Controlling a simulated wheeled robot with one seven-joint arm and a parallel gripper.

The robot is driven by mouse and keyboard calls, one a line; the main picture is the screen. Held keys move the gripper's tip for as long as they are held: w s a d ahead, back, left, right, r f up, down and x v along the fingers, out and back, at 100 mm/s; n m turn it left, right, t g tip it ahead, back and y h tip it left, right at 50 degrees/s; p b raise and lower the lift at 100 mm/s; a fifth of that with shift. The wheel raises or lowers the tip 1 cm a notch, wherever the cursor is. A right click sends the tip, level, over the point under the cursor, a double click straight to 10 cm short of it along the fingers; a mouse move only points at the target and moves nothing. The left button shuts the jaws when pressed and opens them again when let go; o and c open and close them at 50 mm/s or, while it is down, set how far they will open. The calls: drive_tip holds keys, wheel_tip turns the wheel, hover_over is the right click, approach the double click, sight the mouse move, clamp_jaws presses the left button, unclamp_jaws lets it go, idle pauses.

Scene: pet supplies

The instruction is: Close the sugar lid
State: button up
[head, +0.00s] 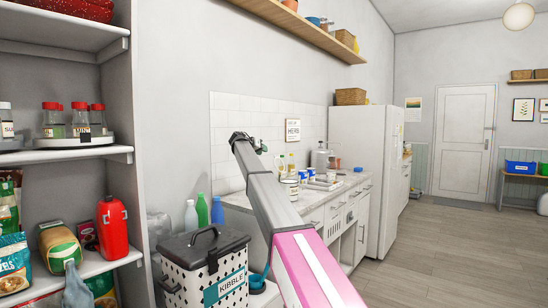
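I cannot make out a sugar container or its lid by label. A pale canister (290,189) with a label too small to read stands on the counter (238,200), partly behind my arm. Other small containers (307,174) stand to its right, also with unreadable labels. My arm rises from the bottom of the head view toward the counter and ends in a dark joint in front of the tiled wall. I see no gripper fingers; my gripper is not in view.
A patterned bin (203,273) labelled KIBBLE, with a dark lid, stands in front. Shelves (62,155) with jars, bags and a red jug (112,227) fill the left. A white fridge (365,170) stands beyond the counter. The wooden floor (450,250) at right is clear.

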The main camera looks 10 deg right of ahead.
sight(278, 164)
drive_tip(key=x, duration=1)
drive_tip(key=shift+w+d+f, duration=0.1)
drive_tip(key=shift+d, duration=0.05)
clamp_jaws()
